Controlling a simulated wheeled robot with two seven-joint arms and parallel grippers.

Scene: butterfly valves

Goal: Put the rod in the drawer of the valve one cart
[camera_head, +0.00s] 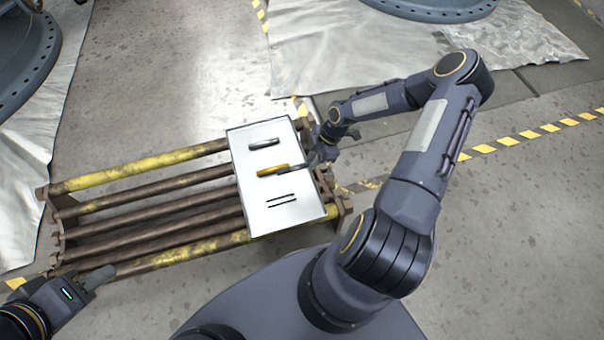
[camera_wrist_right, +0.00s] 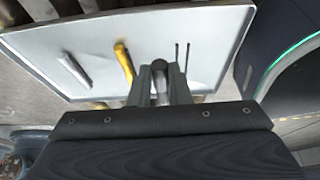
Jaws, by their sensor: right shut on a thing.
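My right gripper (camera_head: 312,160) is over the right edge of a white tray (camera_head: 295,215). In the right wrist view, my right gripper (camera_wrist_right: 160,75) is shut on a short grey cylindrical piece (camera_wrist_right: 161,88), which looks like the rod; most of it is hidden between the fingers. The tray also shows in the right wrist view (camera_wrist_right: 215,60). My left gripper (camera_head: 100,276) is at the lower left, beside the pipe rack, and its finger opening is not clear. No drawer or cart can be made out.
On the tray lie a grey piece (camera_head: 264,143), a yellow-handled tool (camera_head: 272,170) and two thin dark bars or slots (camera_head: 281,199). The tray rests on a rack of rusty pipes (camera_head: 150,212). Blue-grey flanged valve parts (camera_head: 28,50) stand on foil sheets. Floor at the right is clear.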

